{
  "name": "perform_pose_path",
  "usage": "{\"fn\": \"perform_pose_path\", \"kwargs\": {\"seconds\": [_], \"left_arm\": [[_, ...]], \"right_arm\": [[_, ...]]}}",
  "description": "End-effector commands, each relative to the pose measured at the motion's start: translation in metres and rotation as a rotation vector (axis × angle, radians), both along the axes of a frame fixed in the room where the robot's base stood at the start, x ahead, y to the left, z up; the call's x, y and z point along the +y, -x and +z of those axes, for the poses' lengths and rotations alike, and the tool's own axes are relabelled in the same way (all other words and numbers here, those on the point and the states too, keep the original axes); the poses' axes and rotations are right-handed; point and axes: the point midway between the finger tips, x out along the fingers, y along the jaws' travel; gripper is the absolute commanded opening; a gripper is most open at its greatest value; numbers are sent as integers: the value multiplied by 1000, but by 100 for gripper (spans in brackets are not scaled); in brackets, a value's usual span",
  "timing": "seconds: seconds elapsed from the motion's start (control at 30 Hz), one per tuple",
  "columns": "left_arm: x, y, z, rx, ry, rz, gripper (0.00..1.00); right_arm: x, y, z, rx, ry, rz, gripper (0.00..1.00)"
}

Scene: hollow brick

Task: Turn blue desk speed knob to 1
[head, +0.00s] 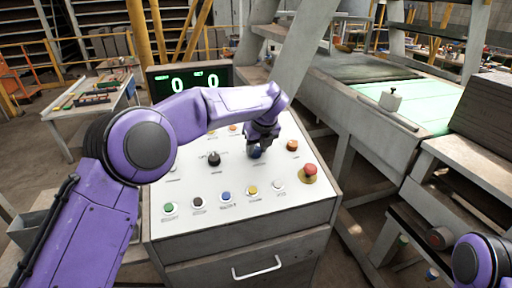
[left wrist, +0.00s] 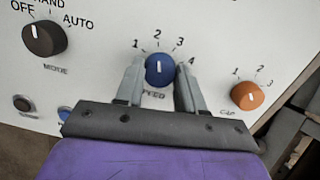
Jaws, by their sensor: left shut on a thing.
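The blue speed knob (left wrist: 160,70) is on the white control desk, with the marks 1, 2, 3 and 4 around it and SPEED printed below. Its white pointer line stands nearly upright in the left wrist view, toward the 2. My left gripper (left wrist: 160,78) has one finger on each side of the knob and is shut on it. In the head view the left gripper (head: 258,143) reaches down onto the desk and mostly covers the blue knob (head: 254,153). My right gripper is out of view; only part of the right arm shows at the lower right.
A black mode knob (left wrist: 44,38) is left of the blue knob, and an orange knob (left wrist: 247,96) is to its right. A red mushroom button (head: 310,170) and a row of coloured buttons are nearer the desk front. A display (head: 190,82) behind shows two zeros.

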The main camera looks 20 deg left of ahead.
Motion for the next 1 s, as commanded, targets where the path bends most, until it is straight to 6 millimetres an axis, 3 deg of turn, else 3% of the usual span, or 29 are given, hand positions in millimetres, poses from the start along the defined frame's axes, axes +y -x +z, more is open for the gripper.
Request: {"fn": "perform_pose_path", "kwargs": {"seconds": [0.57,1.0], "left_arm": [[0,1,-6,-1,11,52,8],[1,1,-10,-42,79,333,8]], "right_arm": [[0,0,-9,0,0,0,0],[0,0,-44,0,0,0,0]]}}
